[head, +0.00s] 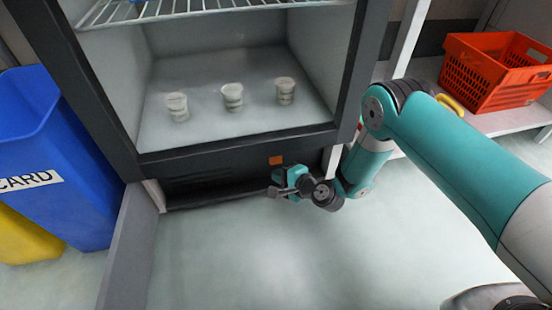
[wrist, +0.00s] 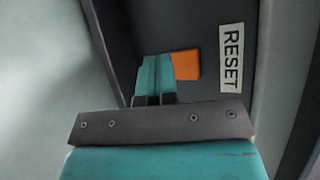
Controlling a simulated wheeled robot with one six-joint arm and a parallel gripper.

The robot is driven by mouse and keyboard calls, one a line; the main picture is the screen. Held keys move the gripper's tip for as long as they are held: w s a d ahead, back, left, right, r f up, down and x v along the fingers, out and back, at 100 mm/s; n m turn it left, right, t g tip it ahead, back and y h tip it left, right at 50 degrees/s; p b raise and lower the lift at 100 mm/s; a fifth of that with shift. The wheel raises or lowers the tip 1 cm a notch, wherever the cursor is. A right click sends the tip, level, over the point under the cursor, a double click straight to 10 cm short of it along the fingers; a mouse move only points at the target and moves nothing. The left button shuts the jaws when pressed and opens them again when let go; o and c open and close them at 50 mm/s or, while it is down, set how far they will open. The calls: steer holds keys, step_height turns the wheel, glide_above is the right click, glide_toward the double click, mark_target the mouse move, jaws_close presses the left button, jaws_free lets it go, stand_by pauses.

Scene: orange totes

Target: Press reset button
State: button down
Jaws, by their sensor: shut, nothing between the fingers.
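The reset button is an orange square (head: 275,160) on the dark panel below the open cabinet. In the wrist view the orange button (wrist: 186,64) sits beside a white label reading RESET (wrist: 231,58). My gripper (head: 274,191) is shut and empty, low in front of the panel, just below the button in the head view. In the wrist view the shut teal fingers (wrist: 156,72) overlap the left edge of the button. I cannot tell whether they touch it.
The cabinet (head: 235,145) holds three small cups (head: 232,97) on its floor, under a wire shelf (head: 180,12). A blue bin (head: 45,130) and a yellow bin (head: 25,240) stand at left. An orange tote (head: 495,75) sits on a shelf at right. The floor in front is clear.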

steer(key=shift+s+d+p, duration=0.25)
steer(key=shift+s+p, duration=0.15)
steer(key=shift+s, duration=0.4)
steer(key=shift+s+d+p, duration=0.25)
steer(key=shift+s+p, duration=0.15)
steer(key=shift+s, duration=0.35)
steer(key=shift+s+a, duration=0.1)
